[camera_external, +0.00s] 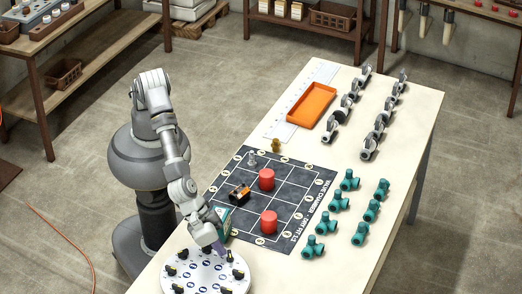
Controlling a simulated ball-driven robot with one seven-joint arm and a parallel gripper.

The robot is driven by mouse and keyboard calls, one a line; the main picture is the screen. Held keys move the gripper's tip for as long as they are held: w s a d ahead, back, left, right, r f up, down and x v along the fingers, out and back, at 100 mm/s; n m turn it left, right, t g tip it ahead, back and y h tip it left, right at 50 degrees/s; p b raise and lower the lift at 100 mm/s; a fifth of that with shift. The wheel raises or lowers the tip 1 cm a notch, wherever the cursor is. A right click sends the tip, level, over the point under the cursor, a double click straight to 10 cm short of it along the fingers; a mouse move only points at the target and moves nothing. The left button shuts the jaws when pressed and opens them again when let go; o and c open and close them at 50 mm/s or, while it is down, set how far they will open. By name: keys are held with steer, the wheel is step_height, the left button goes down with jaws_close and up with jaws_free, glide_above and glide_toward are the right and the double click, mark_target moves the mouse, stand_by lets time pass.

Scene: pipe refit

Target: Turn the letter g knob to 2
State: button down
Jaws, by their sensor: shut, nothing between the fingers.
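A round white panel (205,277) with several black knobs and small blue markings lies at the near end of the table. One black knob (238,274) sits at its right side, and others sit near its left and lower edges. The letters and numbers are too small to read, so I cannot tell which knob is g. My gripper (229,257) is shut and empty, pointing down just over the upper right part of the panel. I cannot tell whether its tips touch anything.
A dark grid mat (287,174) with red cylinders (268,222) lies beyond the panel. Teal pipe fittings (339,201), grey valve-like parts (369,147) and an orange tray (312,106) stand farther back. The table's right edge strip is clear.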

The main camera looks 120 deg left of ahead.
steer(key=m+h, duration=0.1)
steer(key=m, duration=0.1)
steer(key=a+m+h, duration=0.1)
steer(key=shift+w+a+m+g+p, duration=0.2)
steer(key=shift+m+g+p, duration=0.1)
steer(key=shift+m+g, duration=0.1)
steer(key=shift+a, duration=0.1)
steer(key=shift+w+a, duration=0.25)
steer(key=shift+a, duration=0.1)
steer(key=shift+w+a+b, duration=0.25)
steer(key=shift+w+b, duration=0.05)
steer(key=shift+w+a, duration=0.15)
steer(key=shift+w, duration=0.05)
